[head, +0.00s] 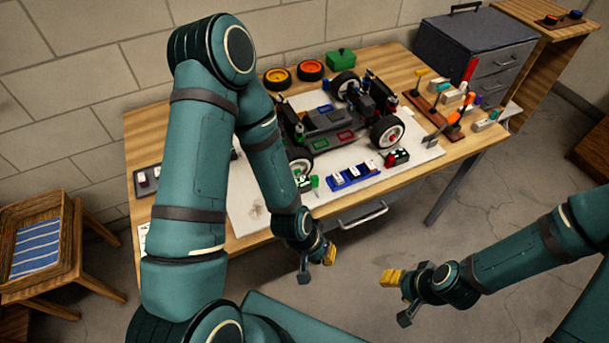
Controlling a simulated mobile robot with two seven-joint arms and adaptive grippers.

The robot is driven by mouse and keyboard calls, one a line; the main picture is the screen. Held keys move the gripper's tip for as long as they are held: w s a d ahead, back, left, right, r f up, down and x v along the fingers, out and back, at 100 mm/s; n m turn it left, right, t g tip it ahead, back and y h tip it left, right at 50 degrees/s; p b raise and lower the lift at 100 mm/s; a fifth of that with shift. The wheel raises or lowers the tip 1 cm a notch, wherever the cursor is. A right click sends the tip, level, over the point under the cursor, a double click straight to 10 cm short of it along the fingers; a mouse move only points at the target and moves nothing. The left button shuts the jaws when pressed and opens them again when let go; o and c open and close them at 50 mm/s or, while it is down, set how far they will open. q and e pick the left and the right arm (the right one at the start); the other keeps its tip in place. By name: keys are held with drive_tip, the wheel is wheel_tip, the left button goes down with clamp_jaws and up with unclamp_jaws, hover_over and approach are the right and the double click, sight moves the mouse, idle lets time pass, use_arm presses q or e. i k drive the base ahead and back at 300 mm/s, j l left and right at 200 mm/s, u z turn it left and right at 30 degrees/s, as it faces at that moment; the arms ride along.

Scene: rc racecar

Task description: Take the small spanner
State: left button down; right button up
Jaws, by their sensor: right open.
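I cannot single out the small spanner. Several small tools stand in a wooden tool rack (429,107) at the right end of the workbench, too small to tell apart. My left gripper (317,265) hangs past the bench's front edge, with its fingers apart and nothing seen between them. My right gripper (398,296) is open and empty over the floor, in front of the bench and well short of the rack. Both point downward or inward, away from the tools.
An RC car chassis (325,122) sits on a pale mat on the workbench (455,150). A blue tray (354,176) lies in front of it. Two loose wheels (277,79) and a green box (340,61) are behind. A grey drawer cabinet (475,45) stands right; a wooden stool (60,250) stands left.

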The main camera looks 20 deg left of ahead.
sight(470, 96)
drive_tip(key=u, duration=0.45)
drive_tip(key=l+u, duration=0.15)
drive_tip(key=u, duration=0.25)
drive_tip(key=l+u, duration=0.1)
drive_tip(key=u, duration=0.35)
drive_tip(key=l+u, duration=0.8)
drive_tip(key=l, duration=0.15)
drive_tip(key=k+l+u, duration=0.15)
drive_tip(key=l, duration=0.15)
drive_tip(key=l+u, duration=0.1)
drive_tip(key=l, duration=0.2)
drive_tip(key=k+l+u, duration=0.15)
drive_tip(key=k+l, duration=0.15)
drive_tip(key=l, duration=0.2)
drive_tip(key=k+l+u, duration=0.1)
drive_tip(key=l, duration=0.25)
drive_tip(key=k+l, duration=0.2)
drive_tip(key=l, duration=0.15)
drive_tip(key=u, duration=0.05)
